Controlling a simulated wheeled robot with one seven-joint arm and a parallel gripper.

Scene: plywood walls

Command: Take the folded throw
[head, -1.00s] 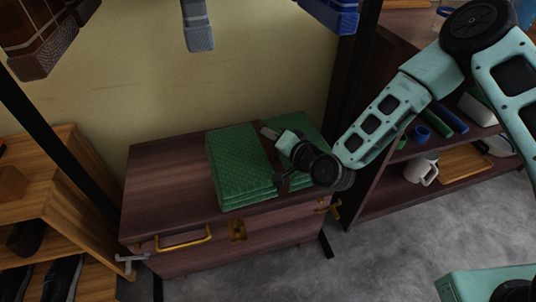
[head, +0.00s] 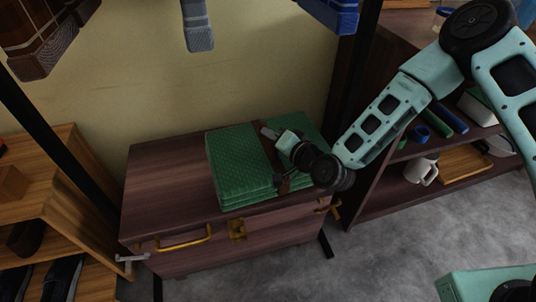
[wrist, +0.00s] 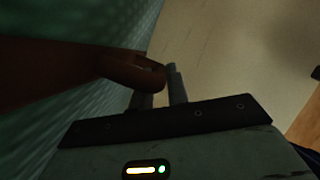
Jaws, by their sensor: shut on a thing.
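The folded throw (head: 238,165) is a green, quilted, layered bundle lying flat on top of a dark wooden chest (head: 165,180). A brown band runs across its middle, between two green parts. My gripper (head: 272,135) is over this band, and my wrist hides part of the throw's right side. In the wrist view, the brown band (wrist: 135,70) ends in a rounded loop at the fingers of my gripper (wrist: 162,88), which are shut on it. Green fabric of the throw (wrist: 110,22) shows beside the band. The exact contact is dark and partly hidden.
The chest has brass handles and a latch in front. A wooden shoe rack (head: 60,190) stands left, and a dark shelf with a white mug (head: 422,170) stands right. Garments (head: 197,25) hang above from a black-posted rack.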

